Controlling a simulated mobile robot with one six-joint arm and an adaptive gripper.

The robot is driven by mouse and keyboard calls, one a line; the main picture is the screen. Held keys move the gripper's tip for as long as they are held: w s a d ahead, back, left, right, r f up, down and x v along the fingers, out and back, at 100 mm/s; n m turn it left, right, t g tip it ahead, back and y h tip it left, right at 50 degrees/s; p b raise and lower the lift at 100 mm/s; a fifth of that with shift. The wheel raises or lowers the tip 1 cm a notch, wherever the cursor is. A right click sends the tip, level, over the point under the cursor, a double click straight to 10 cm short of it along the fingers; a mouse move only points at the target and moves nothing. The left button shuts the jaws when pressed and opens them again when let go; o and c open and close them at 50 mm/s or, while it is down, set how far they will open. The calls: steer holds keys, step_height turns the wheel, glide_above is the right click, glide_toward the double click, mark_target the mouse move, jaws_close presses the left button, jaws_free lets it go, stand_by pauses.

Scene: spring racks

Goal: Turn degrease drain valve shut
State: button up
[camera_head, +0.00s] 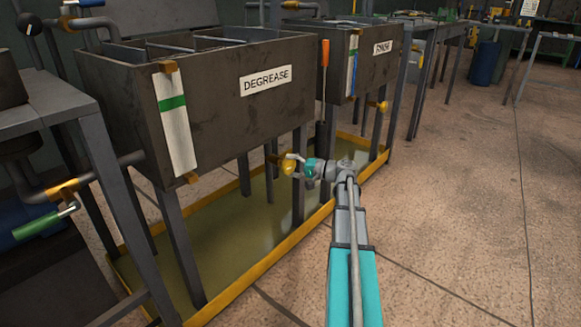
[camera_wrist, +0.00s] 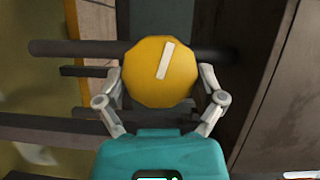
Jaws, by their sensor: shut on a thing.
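The degrease drain valve has a yellow, many-sided knob (camera_wrist: 150,82) with a white mark that points up and slightly right in the wrist view. In the head view the knob (camera_head: 288,167) sits low beneath the degrease tank (camera_head: 205,110), near its right end. My gripper (camera_head: 295,166) is shut on the knob from the front. In the wrist view the fingers of my gripper (camera_wrist: 162,90) press on the knob's left and right sides. A dark pipe (camera_wrist: 75,48) runs behind the knob. The valve body is hidden behind the knob.
A rinse tank (camera_head: 368,65) with its own yellow knob (camera_head: 381,106) stands beyond. A yellow-rimmed tray (camera_head: 255,272) with greenish liquid lies under the tanks. An orange-handled tool (camera_head: 324,55) hangs between them. The floor (camera_head: 460,220) at right is open.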

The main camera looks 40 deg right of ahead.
steer(key=o, duration=0.8)
steer(key=shift+o, duration=0.2)
steer(key=shift+n+p, duration=0.3)
steer(key=shift+p, duration=0.05)
